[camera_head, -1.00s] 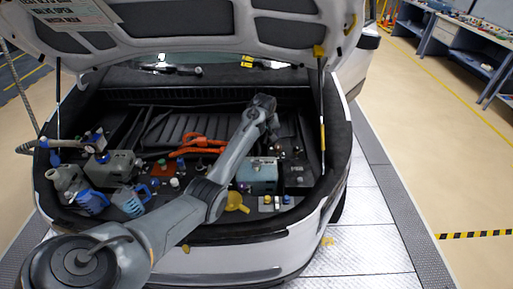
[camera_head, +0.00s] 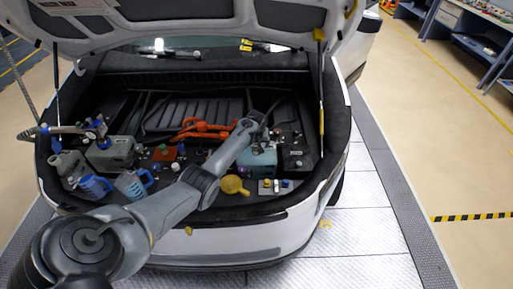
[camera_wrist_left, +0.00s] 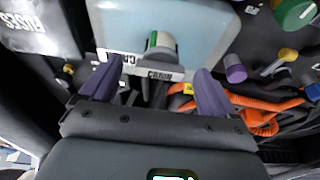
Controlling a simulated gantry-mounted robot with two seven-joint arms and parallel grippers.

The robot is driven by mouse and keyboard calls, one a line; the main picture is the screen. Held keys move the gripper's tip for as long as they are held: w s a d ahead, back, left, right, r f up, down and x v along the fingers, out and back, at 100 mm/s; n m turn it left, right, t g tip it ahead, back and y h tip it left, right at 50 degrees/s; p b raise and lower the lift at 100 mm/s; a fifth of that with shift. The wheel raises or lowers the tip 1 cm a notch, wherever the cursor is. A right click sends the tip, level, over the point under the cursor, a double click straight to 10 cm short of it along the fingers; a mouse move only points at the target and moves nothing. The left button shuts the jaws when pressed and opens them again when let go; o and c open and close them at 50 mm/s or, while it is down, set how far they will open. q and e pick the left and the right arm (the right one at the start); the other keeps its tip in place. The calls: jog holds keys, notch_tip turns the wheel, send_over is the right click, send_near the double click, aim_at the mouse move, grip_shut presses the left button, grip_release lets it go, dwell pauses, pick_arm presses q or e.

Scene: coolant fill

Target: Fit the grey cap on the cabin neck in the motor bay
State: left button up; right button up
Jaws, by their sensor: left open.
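My left gripper (camera_wrist_left: 155,92) is open, with its two purple fingers apart. In the head view the left gripper (camera_head: 258,122) is over the pale blue tank (camera_head: 258,160) at the right of the motor bay. The left wrist view shows the tank (camera_wrist_left: 205,30) and a plate lettered CABIN (camera_wrist_left: 160,73). A short grey round piece (camera_wrist_left: 160,43) with a green patch stands on the tank by that plate, ahead of and between the fingers. I cannot tell whether it is the grey cap or the bare neck. My right gripper is out of view.
A small tray (camera_head: 275,187) with several coloured caps sits in front of the tank. A yellow funnel (camera_head: 234,185) is left of it. Orange cables (camera_head: 205,130) cross behind. Blue jugs (camera_head: 95,187) stand at the left. The raised hood (camera_head: 190,15) hangs above.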

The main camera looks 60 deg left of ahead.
pick_arm(q)
jog(key=shift+b+x, duration=0.35)
jog(key=shift+x, duration=0.75)
jog(key=c, duration=1.1)
jog(key=o, duration=0.5)
jog(key=c, duration=0.4)
jog(key=shift+m, duration=0.3)
